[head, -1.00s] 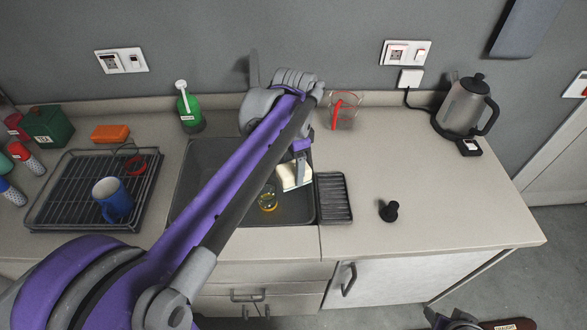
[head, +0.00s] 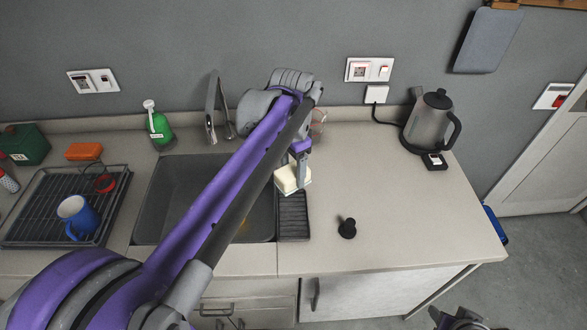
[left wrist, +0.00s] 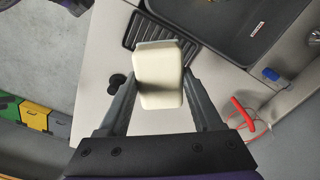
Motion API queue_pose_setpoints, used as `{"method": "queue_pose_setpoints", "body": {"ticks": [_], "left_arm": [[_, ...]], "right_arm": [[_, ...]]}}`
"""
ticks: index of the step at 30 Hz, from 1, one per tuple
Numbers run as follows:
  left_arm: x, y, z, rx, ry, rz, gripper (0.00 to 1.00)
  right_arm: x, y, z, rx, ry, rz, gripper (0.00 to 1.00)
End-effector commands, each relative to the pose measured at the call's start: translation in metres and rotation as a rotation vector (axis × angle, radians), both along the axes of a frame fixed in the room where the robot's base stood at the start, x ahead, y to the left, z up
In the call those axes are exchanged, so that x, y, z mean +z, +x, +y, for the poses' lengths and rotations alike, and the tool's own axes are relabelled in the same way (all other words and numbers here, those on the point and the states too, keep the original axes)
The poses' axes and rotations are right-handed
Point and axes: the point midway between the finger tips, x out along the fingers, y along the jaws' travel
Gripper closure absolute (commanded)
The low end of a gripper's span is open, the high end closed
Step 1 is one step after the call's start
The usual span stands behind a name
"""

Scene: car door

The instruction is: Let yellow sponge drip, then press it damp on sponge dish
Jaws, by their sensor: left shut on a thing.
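The pale yellow sponge (head: 287,180) is held up in the jaws of my left gripper (head: 300,165), just above the back end of the dark ribbed sponge dish (head: 293,225). In the left wrist view the sponge (left wrist: 160,80) fills the space between the two fingers of my left gripper (left wrist: 160,65). The dish (left wrist: 140,18) lies beyond it, partly hidden. I cannot tell whether the sponge touches the dish, and no drops show. A dark part at the bottom right edge of the head view seems to be my right gripper (head: 460,320); its jaws cannot be made out.
The sink (head: 165,200) is left of the dish, partly behind my left arm. A small black knob-like object (head: 347,228) and a kettle (head: 430,122) stand to the right. A red-handled clear jug (left wrist: 243,115) is near the gripper. The counter at right is mostly clear.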

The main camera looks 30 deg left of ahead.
Motion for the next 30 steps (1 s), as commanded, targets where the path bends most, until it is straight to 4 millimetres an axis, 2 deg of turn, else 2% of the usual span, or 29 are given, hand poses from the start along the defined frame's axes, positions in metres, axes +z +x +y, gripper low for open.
{"method": "queue_pose_setpoints", "body": {"ticks": [30], "left_arm": [[-0.117,-0.001,0.0,-0.001,0.0,0.002,0.78]], "right_arm": [[-0.087,-0.037,0.0,0.0,0.0,0.07,0.5]]}}
